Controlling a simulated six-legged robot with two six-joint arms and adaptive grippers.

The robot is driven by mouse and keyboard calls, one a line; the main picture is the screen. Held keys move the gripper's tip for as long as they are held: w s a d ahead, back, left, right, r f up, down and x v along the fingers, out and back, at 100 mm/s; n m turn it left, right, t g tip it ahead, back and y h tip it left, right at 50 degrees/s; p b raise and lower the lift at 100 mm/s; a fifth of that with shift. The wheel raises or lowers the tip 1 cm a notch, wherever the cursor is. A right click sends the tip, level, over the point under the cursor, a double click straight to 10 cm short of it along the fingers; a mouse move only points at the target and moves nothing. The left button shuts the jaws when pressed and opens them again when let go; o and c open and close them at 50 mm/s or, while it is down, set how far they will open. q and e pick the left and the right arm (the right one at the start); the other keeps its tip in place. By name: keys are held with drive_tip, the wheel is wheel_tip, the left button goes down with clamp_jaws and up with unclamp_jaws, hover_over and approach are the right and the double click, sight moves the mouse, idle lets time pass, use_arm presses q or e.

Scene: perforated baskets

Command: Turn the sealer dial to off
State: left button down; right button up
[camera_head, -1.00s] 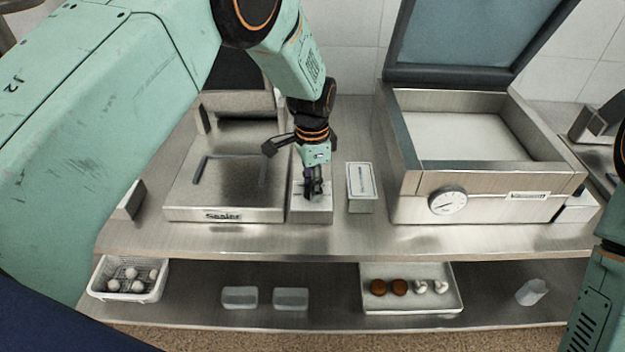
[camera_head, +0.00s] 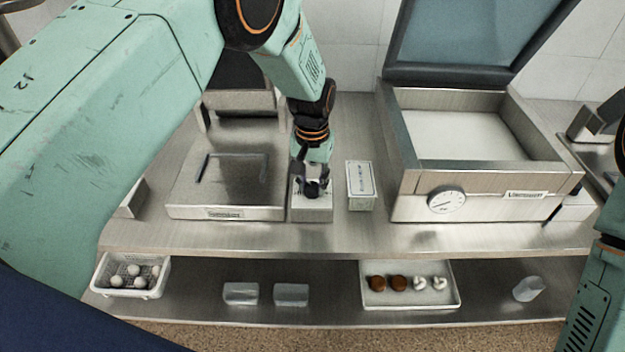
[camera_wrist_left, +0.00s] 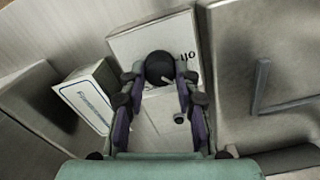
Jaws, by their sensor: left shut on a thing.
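The sealer (camera_head: 228,190) is a steel machine with a flat top and a raised bar frame, left of centre in the head view. Its control box (camera_head: 312,212) stands against its right side. A round black dial (camera_wrist_left: 159,67) sits on the box top, beside small dark print, in the left wrist view. My left gripper (camera_head: 313,188) points down over the box, and its fingers (camera_wrist_left: 160,95) are shut on the dial. The fingers partly hide the dial in the head view. My right gripper is not in view; only part of that arm shows at the right edge.
A white printed carton (camera_head: 361,185) stands just right of the control box. A large open-lidded machine (camera_head: 480,180) with a round gauge (camera_head: 446,200) is further right. The lower shelf holds a white perforated basket (camera_head: 131,276), clear containers (camera_head: 291,294) and a white tray (camera_head: 411,301).

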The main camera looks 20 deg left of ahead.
use_arm(q)
drive_tip(key=n, duration=0.5)
drive_tip(key=shift+s+f, duration=0.1)
drive_tip(key=shift+s, duration=0.05)
drive_tip(key=shift+n, duration=2.4)
drive_tip(key=c, duration=1)
unclamp_jaws()
